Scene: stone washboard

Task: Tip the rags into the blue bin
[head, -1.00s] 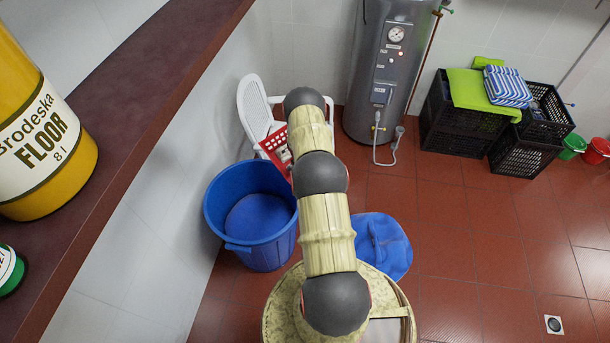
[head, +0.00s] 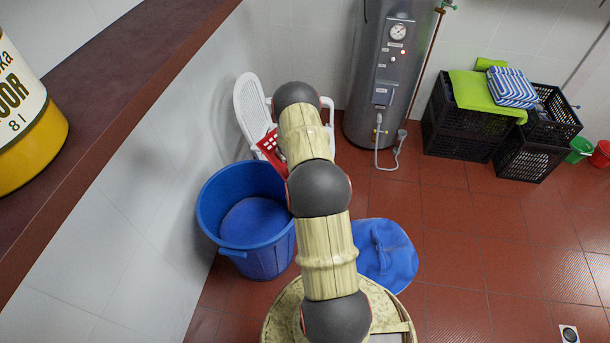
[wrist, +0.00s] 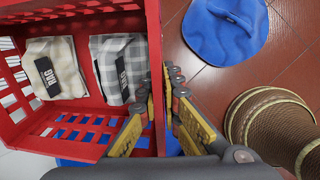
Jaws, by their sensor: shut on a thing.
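A red slotted basket (head: 270,148) shows partly behind my arm in the head view. In the wrist view the basket (wrist: 88,10) holds a cream rag (wrist: 50,68) and a grey checked rag (wrist: 122,72), both with dark "RAG" labels. My gripper (wrist: 161,98) is shut on the basket's side wall, with fingers on both sides of it. In the head view my gripper is hidden by the arm. The blue bin (head: 262,262) stands open on the floor, left of my arm and nearer than the basket. Blue shows through the basket's slots in the wrist view.
A white chair (head: 250,105) stands behind the basket by the left wall. A blue lid (head: 395,262) lies on the floor right of my arm. A grey water heater (head: 378,85) and black crates (head: 455,135) stand at the back.

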